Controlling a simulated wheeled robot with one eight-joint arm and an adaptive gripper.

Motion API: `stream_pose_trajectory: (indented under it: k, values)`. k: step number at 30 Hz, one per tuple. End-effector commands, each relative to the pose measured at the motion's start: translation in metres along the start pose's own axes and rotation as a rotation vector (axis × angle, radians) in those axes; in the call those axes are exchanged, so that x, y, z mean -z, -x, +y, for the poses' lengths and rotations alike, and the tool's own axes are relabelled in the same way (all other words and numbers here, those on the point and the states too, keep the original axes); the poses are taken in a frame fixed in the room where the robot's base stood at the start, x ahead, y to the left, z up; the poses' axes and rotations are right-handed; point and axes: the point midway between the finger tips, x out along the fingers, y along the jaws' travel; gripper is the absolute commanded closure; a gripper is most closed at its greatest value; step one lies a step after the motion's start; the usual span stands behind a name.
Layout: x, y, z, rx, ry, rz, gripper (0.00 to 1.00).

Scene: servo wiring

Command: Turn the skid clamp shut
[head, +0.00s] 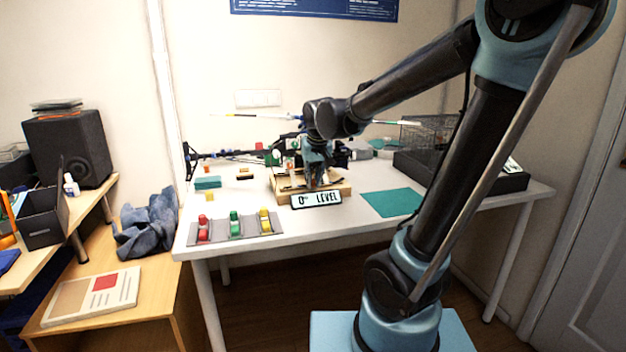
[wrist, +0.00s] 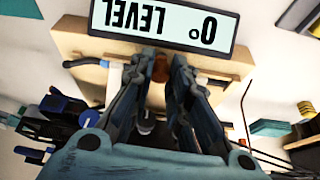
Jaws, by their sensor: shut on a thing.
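My gripper (head: 315,184) points down over a wooden block (head: 343,190) on the white table. In the wrist view, the fingers of my gripper (wrist: 161,72) are closed about a small orange-brown piece (wrist: 160,68) at the block's edge, apparently the skid clamp's handle. The fingers hide most of the clamp, so how far it is turned cannot be told. A sign reading "0° LEVEL" (head: 317,200) is at the block's front; the sign also shows upside down in the wrist view (wrist: 162,25).
A grey tray (head: 218,238) with red, green and yellow pieces lies at the table's front left. A teal mat (head: 391,203) lies right of the block. A drone-like frame with dark arms (head: 195,157) stands behind. A wire cage (head: 428,137) is at the back right.

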Motion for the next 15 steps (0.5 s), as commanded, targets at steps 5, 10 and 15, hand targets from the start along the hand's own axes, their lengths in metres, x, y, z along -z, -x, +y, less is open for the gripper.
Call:
stream_pose_trajectory:
  k: [5,10,15]
  values:
    - [0.0013,0.0002,0.0005,-0.007,-0.011,0.002,1.00]
    - [0.0012,0.0002,0.0006,-0.007,-0.012,0.002,1.00]
    - [0.0012,0.0002,0.0006,-0.007,-0.012,0.002,0.74]
